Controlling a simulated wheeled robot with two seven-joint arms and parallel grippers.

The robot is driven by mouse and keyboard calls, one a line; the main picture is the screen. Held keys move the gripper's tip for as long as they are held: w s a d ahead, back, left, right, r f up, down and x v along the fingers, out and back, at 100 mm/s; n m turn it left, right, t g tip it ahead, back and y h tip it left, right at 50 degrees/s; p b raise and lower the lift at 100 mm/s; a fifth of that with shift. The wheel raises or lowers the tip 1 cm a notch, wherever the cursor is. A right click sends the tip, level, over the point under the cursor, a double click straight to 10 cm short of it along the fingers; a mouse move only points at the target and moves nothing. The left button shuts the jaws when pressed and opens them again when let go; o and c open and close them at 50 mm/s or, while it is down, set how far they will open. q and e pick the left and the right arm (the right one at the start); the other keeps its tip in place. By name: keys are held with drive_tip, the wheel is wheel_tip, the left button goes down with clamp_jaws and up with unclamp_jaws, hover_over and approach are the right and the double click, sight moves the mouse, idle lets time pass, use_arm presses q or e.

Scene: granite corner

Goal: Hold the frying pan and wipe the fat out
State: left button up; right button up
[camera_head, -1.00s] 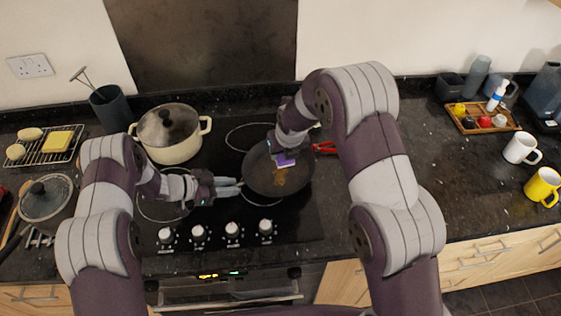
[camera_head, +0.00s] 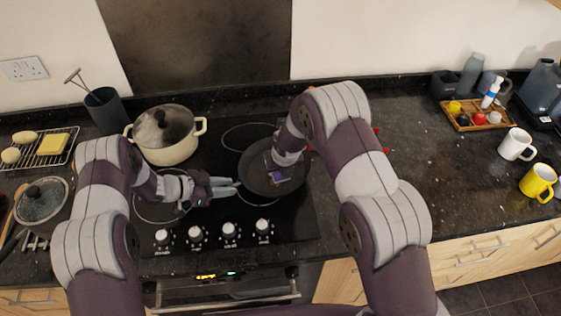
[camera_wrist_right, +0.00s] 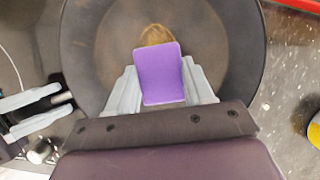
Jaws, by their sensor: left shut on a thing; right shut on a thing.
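The dark frying pan (camera_head: 253,176) sits on the right part of the black hob; it also fills much of the right wrist view (camera_wrist_right: 90,45). My left gripper (camera_head: 236,187) is shut at the pan's left side, on its handle, which its fingers mostly hide. The left fingers also show in the right wrist view (camera_wrist_right: 38,112). My right gripper (camera_head: 277,174) is over the pan, shut on a purple sponge (camera_wrist_right: 160,75). A brown fat patch (camera_wrist_right: 155,35) shows on the pan floor just beyond the sponge. I cannot tell whether the sponge touches the pan floor.
A lidded cream pot (camera_head: 168,150) stands behind my left gripper. A grey lidded pan (camera_head: 44,203) is at the left. A red-handled thing (camera_head: 385,150) is partly hidden behind my right arm. White (camera_head: 516,145) and yellow mugs (camera_head: 538,182) stand far right. The right counter is mostly clear.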

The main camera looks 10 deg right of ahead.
drive_tip(key=shift+w+a+f, duration=0.2)
drive_tip(key=shift+w, duration=0.25)
drive_tip(key=shift+w+a+r, duration=0.1)
drive_tip(key=shift+w+a, duration=0.3)
drive_tip(key=shift+w, duration=0.3)
drive_tip(key=shift+w+a, duration=0.2)
drive_tip(key=shift+w, duration=0.1)
drive_tip(key=shift+s+d, duration=0.45)
drive_tip(key=shift+s, duration=0.4)
drive_tip(key=shift+s+d, duration=0.45)
drive_tip(key=shift+s, duration=0.4)
drive_tip(key=shift+a, duration=0.3)
drive_tip(key=shift+w+a, duration=0.35)
drive_tip(key=shift+w, duration=0.4)
drive_tip(key=shift+w+a, duration=0.35)
drive_tip(key=shift+w, duration=0.35)
drive_tip(key=shift+s+d, duration=0.2)
drive_tip(key=shift+s, duration=0.2)
drive_tip(key=shift+s+d, duration=0.3)
drive_tip(key=shift+s, duration=0.2)
drive_tip(key=shift+s+d, duration=0.25)
drive_tip(key=shift+s, duration=0.25)
drive_tip(key=shift+r, duration=3.9)
